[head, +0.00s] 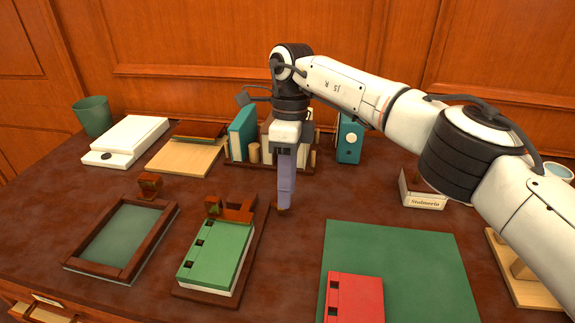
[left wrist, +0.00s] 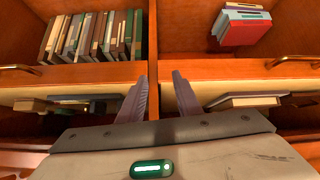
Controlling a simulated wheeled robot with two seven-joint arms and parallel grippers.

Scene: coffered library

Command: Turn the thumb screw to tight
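A green book (head: 215,256) lies on a wooden board (head: 256,240). A reddish-brown wooden block piece (head: 237,208) stands at its far end, with a small greenish spot on its left side. I cannot make out a thumb screw clearly. My right gripper (head: 284,207) points straight down, just right of the block piece.
A framed tray (head: 120,238) and small wooden block (head: 150,185) lie left. A green mat (head: 420,270) with a red book (head: 355,298) lies right. Books and a teal binder (head: 349,140) stand behind my gripper. The left wrist view shows shelves with books (left wrist: 95,36).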

